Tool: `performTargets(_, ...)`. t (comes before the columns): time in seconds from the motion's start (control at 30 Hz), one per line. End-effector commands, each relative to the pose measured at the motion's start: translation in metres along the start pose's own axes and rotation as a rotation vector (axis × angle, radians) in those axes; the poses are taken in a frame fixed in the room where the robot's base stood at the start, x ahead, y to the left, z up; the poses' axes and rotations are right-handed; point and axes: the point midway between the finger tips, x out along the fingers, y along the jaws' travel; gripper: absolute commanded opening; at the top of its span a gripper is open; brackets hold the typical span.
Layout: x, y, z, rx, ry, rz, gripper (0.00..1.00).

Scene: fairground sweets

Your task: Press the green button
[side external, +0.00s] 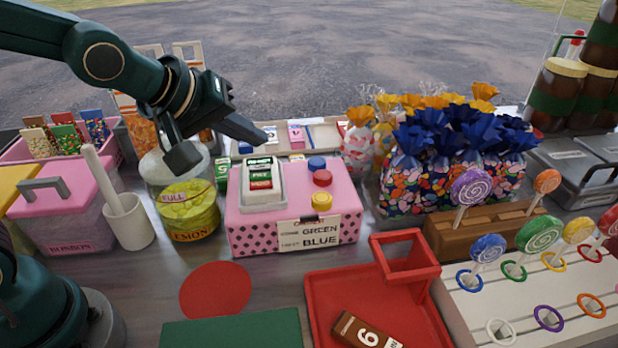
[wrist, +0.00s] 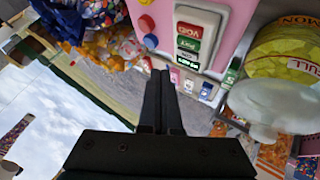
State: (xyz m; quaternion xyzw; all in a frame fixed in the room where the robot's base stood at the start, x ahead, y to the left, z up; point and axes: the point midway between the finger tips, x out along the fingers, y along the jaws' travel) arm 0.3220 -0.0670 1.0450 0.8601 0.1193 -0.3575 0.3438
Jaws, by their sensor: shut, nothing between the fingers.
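A pink box (side external: 241,226) with dark spots stands in the middle of the counter. A pale panel on it carries a dark green display, a white key, a green button (side external: 261,176) and a red key (side external: 261,185). In the wrist view the green button (wrist: 190,45) sits between the red and white keys. My gripper (side external: 258,138) is shut and empty. It is above the panel's far end, apart from the green button; in the wrist view its fingertips (wrist: 164,73) lie just below the panel. A sign (side external: 308,233) reads "GREEN" and "BLUE" with smaller unclear words.
Blue (side external: 317,163), red (side external: 322,178) and yellow (side external: 322,201) round buttons sit right of the panel.

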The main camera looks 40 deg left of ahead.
Motion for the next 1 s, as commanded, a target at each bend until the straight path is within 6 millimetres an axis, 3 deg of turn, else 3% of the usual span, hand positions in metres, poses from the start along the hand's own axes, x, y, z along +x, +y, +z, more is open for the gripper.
performTargets(0.4,0.024,-0.018,0.018,0.002,-0.001,0.000,0.00)
performTargets(1.0,0.026,-0.019,0.020,0.000,-0.001,0.002,0.00)
